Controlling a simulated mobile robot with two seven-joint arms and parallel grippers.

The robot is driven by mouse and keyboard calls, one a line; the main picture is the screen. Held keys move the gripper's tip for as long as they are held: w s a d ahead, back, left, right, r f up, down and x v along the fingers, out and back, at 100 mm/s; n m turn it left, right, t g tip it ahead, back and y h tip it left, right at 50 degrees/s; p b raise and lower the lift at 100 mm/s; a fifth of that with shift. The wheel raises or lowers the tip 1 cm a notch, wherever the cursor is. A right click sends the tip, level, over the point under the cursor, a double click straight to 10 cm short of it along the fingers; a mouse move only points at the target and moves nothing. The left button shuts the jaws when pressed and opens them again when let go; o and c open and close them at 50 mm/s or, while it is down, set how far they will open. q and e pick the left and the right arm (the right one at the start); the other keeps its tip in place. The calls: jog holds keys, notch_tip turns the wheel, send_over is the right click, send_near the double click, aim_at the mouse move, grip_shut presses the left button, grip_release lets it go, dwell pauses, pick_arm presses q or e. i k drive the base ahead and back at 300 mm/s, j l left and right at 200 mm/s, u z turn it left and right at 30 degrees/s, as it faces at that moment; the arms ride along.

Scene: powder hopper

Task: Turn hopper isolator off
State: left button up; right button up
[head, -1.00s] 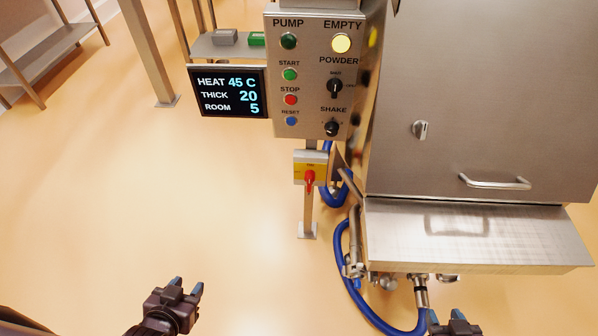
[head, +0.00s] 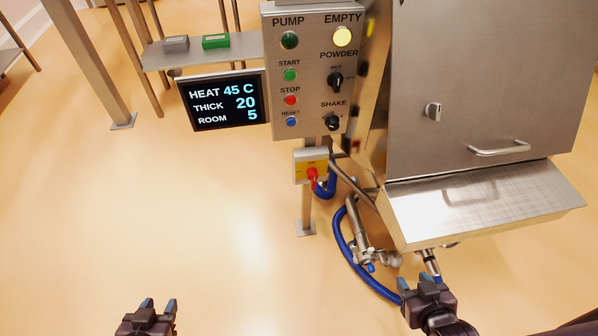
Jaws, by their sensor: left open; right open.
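The hopper isolator is a small box with a yellow plate (head: 309,166) and a red rotary handle (head: 312,176), on the post below the control panel. The handle points roughly downward; its label is too small to read. My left gripper (head: 158,304) is open and empty at the bottom left, low in the picture and well away from the isolator. My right gripper (head: 421,281) is at the bottom right, in front of the hopper's lower pipe, open and empty. Neither gripper touches the isolator.
The control panel (head: 307,70) has a lit yellow EMPTY lamp (head: 342,37) and several buttons and knobs. A display (head: 225,100) hangs left of it. The steel hopper (head: 490,90) with its tray (head: 485,205) fills the right. A blue hose (head: 350,255) loops below. The floor at left is clear.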

aim_at(312, 173)
jog(key=j, duration=0.8)
jog(key=i+j, duration=0.15)
jog(key=j, duration=0.7)
